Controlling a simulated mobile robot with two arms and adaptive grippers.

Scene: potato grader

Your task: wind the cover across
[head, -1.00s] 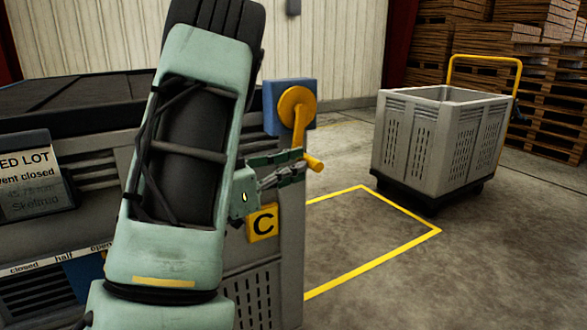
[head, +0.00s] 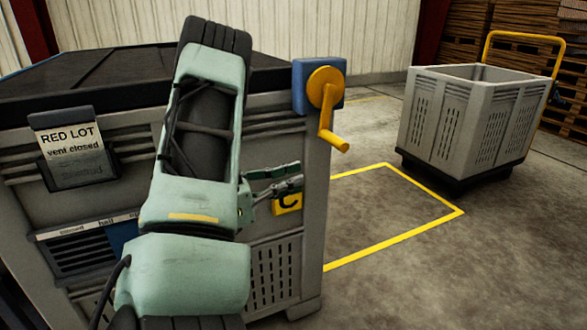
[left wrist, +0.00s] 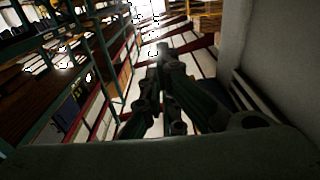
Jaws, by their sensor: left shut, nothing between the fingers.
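The grey bin (head: 130,125) has a dark cover (head: 85,72) over its top; how far it reaches is partly hidden by my left arm. A yellow crank (head: 326,88) sits on a blue housing (head: 303,84) at the bin's right top corner. Its arm hangs down, with the handle (head: 336,143) sticking out at the lower end. My left gripper (head: 297,178) is shut and empty, below and left of the handle, apart from it, in front of the yellow C plate (head: 287,205). Its closed fingers also show in the left wrist view (left wrist: 163,55). My right gripper is out of view.
A sign reading "RED LOT vent closed" (head: 66,140) hangs on the bin's front above a vent slider (head: 85,232). A grey slatted crate (head: 455,120) on a dark base stands at right. The yellow-outlined floor (head: 385,215) between is clear.

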